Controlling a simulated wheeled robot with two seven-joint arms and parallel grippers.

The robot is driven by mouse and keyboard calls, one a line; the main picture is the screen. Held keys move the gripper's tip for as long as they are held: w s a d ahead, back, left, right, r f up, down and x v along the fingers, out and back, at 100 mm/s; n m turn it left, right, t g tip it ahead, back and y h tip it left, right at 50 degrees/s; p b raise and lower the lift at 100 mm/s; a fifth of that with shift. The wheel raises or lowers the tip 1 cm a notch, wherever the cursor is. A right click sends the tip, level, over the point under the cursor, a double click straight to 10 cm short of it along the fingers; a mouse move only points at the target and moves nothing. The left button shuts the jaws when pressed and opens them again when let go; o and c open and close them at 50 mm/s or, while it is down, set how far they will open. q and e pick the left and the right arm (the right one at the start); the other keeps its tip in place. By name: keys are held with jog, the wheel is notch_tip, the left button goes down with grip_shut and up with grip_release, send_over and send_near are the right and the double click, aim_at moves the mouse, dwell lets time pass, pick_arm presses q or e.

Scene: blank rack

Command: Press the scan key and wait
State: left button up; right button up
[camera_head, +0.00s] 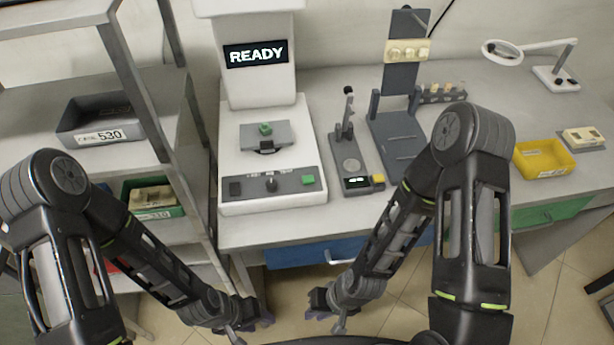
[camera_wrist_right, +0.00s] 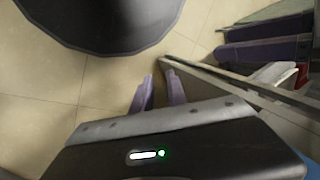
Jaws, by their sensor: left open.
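A white machine (camera_head: 285,115) on the bench has a dark display (camera_head: 256,53) reading READY. Its front panel carries a dark key (camera_head: 235,189), a dark knob (camera_head: 270,184) and a green key (camera_head: 308,179); the small lettering is too blurred to tell which is the scan key. A small green piece (camera_head: 265,128) sits on the machine's grey stage (camera_head: 283,134). My left gripper (camera_head: 265,318) is open and empty, low in front of the bench. My right gripper (camera_head: 312,312) is low beside it; its purple fingers stand apart and empty in the right wrist view (camera_wrist_right: 160,82).
Right of the machine stand a small device with a yellow key (camera_head: 378,181) and a dark stand (camera_head: 397,140). A yellow tray (camera_head: 541,160) and a lamp (camera_head: 555,75) are farther right. A shelf rack (camera_head: 145,95) with bins borders the machine's left.

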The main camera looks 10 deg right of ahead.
grip_shut()
dwell(1.3)
